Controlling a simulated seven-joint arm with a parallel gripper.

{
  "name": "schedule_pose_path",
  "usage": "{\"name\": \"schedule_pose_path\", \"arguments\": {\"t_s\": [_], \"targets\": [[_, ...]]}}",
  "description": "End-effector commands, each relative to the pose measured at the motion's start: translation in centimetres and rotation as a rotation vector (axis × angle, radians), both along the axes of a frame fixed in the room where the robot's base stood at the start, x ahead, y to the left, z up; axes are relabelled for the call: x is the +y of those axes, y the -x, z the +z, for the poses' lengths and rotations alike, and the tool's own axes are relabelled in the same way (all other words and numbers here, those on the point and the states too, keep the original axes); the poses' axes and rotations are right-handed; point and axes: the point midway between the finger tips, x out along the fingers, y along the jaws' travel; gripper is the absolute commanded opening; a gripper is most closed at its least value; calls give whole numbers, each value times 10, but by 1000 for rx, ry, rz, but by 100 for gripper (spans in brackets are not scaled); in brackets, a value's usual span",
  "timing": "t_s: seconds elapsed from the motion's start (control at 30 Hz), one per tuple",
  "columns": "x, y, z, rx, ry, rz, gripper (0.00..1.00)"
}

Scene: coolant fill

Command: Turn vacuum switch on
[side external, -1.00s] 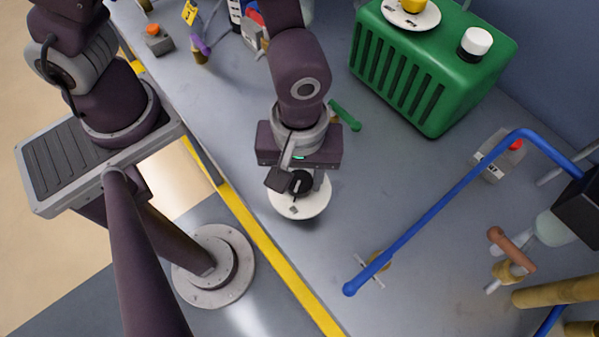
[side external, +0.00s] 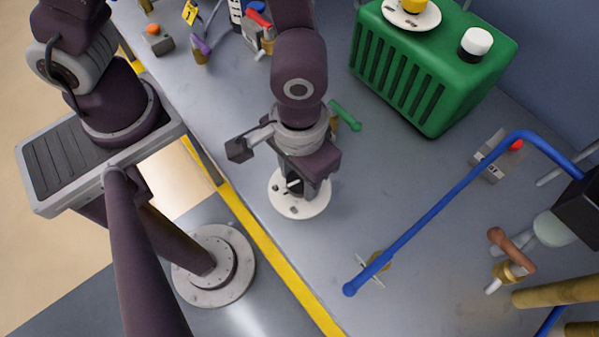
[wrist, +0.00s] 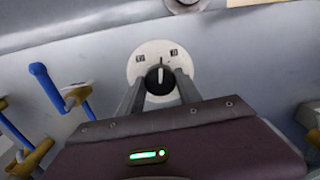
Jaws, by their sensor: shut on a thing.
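The vacuum switch looks to be a black knob (wrist: 160,79) with a white pointer line, on a round white plate (wrist: 143,53). In the wrist view the pointer aims up the picture, roughly between two small dark labels that I cannot read. My gripper (wrist: 160,84) has one finger on each side of the knob and is shut on it. In the side view my gripper (side external: 303,186) is pointed down over the white plate (side external: 297,211) and hides most of the knob (side external: 292,184).
A green ribbed tank (side external: 432,70) with a white cap (side external: 475,43) stands at the back right. A green handle (side external: 346,116) lies close behind my gripper. A yellow stripe (side external: 262,236) runs along the bench edge.

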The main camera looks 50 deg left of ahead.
Motion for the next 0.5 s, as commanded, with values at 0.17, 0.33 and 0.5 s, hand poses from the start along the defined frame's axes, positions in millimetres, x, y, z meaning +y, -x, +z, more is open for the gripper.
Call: {"name": "schedule_pose_path", "arguments": {"t_s": [0.17, 0.33, 0.5], "targets": [[0, -1, 1, -1, 2, -155, 1], [0, 0, 1, -1, 1, -284, 1], [0, -1, 1, -2, 2, -384, 1]]}}
